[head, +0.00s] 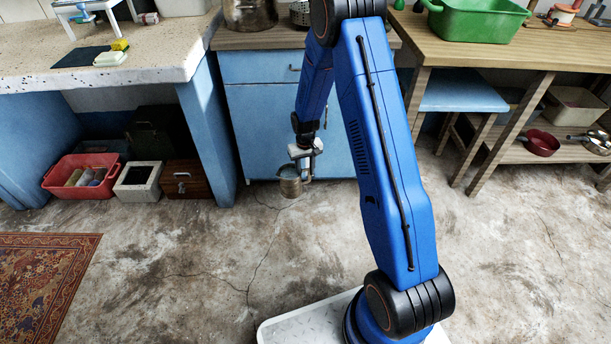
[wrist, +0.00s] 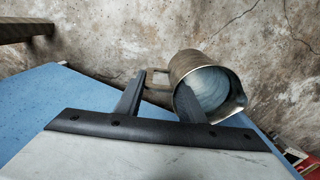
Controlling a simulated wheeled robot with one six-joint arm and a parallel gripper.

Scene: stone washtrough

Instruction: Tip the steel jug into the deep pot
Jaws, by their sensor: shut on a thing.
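The steel jug (head: 290,185) hangs from my gripper (head: 306,168) in front of the blue cabinet, well above the floor and below the counter top. In the head view it looks roughly upright. In the wrist view the jug (wrist: 190,62) shows its round mouth and pale grey inside; I cannot tell what it holds. The fingers of my gripper (wrist: 157,88) are shut on its handle. A deep metal pot (head: 250,14) stands on the wooden counter at the top edge, partly cut off, apart from the jug. It is probably the deep pot.
A perforated container (head: 299,13) stands right of the pot, partly behind my arm. A stone-topped counter (head: 150,65) is at left, and a wooden table (head: 480,50) with a green basin (head: 478,20) at right. Open floor lies in front, with a patterned rug (head: 45,285) at left.

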